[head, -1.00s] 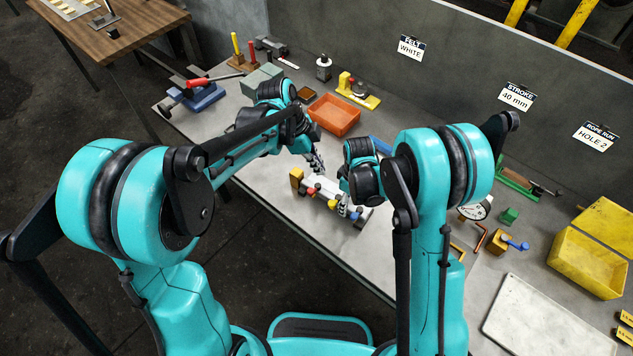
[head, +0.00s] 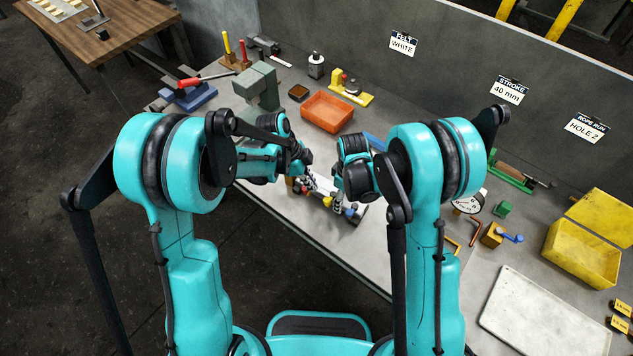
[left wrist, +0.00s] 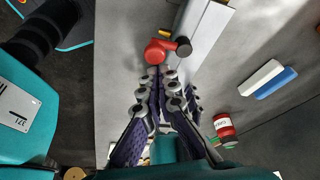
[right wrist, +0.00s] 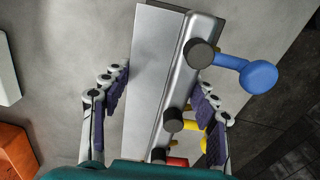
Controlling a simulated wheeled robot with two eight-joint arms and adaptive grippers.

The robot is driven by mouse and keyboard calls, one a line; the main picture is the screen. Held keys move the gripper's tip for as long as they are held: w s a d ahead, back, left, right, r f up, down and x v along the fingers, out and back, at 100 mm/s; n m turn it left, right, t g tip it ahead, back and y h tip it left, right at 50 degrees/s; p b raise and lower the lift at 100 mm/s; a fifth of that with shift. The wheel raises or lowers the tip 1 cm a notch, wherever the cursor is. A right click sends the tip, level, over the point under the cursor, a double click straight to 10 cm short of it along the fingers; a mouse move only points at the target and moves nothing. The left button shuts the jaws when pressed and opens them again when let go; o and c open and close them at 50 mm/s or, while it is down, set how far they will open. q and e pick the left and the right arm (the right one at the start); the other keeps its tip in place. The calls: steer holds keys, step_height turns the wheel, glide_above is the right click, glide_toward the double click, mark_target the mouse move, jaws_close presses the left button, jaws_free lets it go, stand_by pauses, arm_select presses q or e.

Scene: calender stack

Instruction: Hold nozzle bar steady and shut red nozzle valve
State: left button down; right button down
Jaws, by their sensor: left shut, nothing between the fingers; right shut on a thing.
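The silver nozzle bar (head: 361,217) lies on the bench in front of me and carries red, yellow and blue valves. My right gripper (right wrist: 161,90) is shut across the bar, with one finger on each side, near the blue valve (right wrist: 257,77) and yellow valve (right wrist: 194,126). The red valve (left wrist: 157,52) also shows at the bottom edge of the right wrist view (right wrist: 177,162). My left gripper (left wrist: 160,74) is shut and empty, its tips just short of the red valve. Whether they touch it I cannot tell. In the head view the left gripper (head: 311,182) partly covers the bar's left end.
An orange tray (head: 327,111) and a green-grey block fixture (head: 258,88) stand behind the arms. A yellow open box (head: 580,254) and a white tray (head: 530,312) lie to the right. A red labelled cylinder (left wrist: 224,126) stands near the left gripper. The bench's front edge is close.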

arm_select(q)
steer(key=shift+a+m+g, duration=0.4)
steer(key=shift+m, duration=0.6)
stand_by(0.3)
steer(key=shift+w+a+m, duration=0.15)
steer(key=shift+a+m, duration=0.1)
steer(key=shift+m, duration=0.25)
steer(key=shift+w+a, duration=0.35)
steer(key=shift+a, duration=0.2)
steer(key=shift+w+a, duration=0.4)
steer(key=shift+w, duration=0.15)
arm_select(e)
steer(key=shift+d, duration=0.1)
arm_select(q)
steer(key=shift+w+a, duration=0.1)
steer(key=shift+w, duration=0.05)
steer(key=shift+d, duration=0.9)
